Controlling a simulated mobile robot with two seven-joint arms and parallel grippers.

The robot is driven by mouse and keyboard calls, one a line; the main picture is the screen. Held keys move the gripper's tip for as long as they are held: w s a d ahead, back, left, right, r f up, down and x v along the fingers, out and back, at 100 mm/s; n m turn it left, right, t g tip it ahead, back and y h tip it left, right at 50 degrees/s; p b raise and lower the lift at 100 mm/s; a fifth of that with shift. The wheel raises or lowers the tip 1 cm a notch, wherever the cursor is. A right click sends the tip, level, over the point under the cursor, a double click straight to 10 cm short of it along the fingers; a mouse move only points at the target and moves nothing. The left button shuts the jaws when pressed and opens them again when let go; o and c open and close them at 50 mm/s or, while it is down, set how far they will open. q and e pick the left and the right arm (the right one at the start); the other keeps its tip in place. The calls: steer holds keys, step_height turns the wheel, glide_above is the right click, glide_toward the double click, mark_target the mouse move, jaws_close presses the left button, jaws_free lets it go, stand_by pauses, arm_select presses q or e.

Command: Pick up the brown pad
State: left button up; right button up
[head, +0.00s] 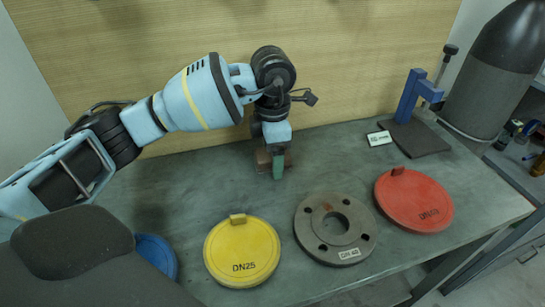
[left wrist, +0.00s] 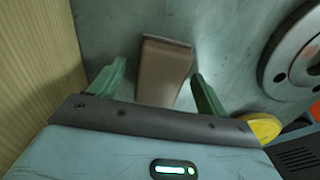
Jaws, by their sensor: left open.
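The brown pad (left wrist: 163,72) lies on the grey-green table between the two green fingers of my left gripper (left wrist: 152,88) in the left wrist view. The fingers are open, with a gap on each side of the pad. In the head view the pad (head: 263,160) shows only in part, behind my left gripper (head: 278,165) near the wooden back wall. My left gripper points down at it. My right gripper is in neither view.
A yellow DN25 disc (head: 242,255), a grey flange (head: 312,238) with bolt holes and a red disc (head: 415,205) lie along the table front. A blue disc (head: 157,252) is partly hidden at the left. A blue stand (head: 408,98) and a small white label (head: 379,138) are at the back right.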

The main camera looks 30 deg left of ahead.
arm_select(q)
steer(key=shift+c, duration=0.3)
steer(key=c, duration=1)
steer(key=shift+r, duration=0.15)
steer(key=shift+r, duration=0.5)
step_height(320, 180, up, 2)
steer(key=shift+r, duration=0.1)
steer(key=s+d, duration=0.3)
steer(key=d, duration=0.1)
steer(key=s+d+r, duration=0.1)
steer(key=s+d, duration=0.2)
steer(key=s, duration=0.1)
steer(key=s+d, duration=0.4)
steer(key=shift+s+d+r+b, duration=0.1)
steer(key=shift+d+r+b, duration=0.15)
steer(key=shift+d+b, duration=0.1)
steer(key=o, duration=0.4)
steer(key=shift+a, duration=0.1)
steer(key=c, duration=0.3)
